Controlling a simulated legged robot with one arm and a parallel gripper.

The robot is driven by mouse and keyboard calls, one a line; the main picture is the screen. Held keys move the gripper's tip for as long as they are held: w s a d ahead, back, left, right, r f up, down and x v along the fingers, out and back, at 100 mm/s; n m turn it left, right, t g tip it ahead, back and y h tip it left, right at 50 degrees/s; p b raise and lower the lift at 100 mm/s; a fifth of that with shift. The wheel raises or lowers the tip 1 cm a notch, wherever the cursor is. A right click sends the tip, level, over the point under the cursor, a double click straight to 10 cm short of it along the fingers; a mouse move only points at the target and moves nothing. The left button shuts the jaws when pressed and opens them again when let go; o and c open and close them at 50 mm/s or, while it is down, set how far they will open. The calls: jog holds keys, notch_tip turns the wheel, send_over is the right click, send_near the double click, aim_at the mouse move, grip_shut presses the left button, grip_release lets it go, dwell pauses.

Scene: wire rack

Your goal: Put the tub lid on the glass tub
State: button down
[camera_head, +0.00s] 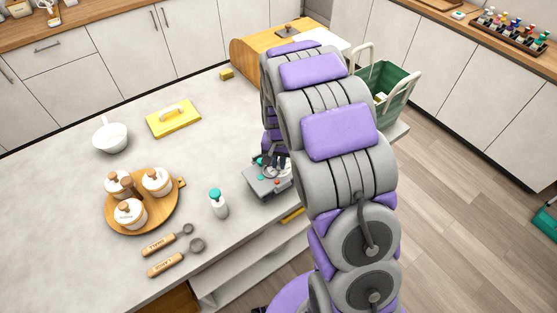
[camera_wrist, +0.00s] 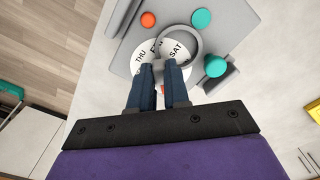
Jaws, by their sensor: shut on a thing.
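My gripper (camera_wrist: 165,66) is shut on the near edge of a grey ring (camera_wrist: 199,41). The ring is over a grey device (camera_wrist: 128,48) with teal and orange round parts. In the head view this device (camera_head: 262,187) sits at the counter's right edge, with my gripper (camera_head: 272,165) over it, partly hidden by my arm. I cannot make out a glass tub or be sure which thing is its lid. A yellow rectangular plate with a pale handle (camera_head: 173,118) lies on the counter.
A round wooden tray (camera_head: 173,185) with lidded white jars, a white bowl (camera_head: 110,139), a teal-capped bottle (camera_head: 218,204) and two wooden-handled tools (camera_head: 167,240) are on the counter (camera_head: 75,205). A green basket (camera_head: 389,85) stands right of my arm. The counter's middle is clear.

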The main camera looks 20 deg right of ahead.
jog(key=shift+f, duration=0.1)
dwell(0.3)
jog(key=c, duration=1)
grip_release()
jog(key=shift+o, duration=0.4)
jog(key=shift+o, duration=1.1)
jog(key=shift+r+p, duration=1.2)
jog(key=shift+r, duration=2.3)
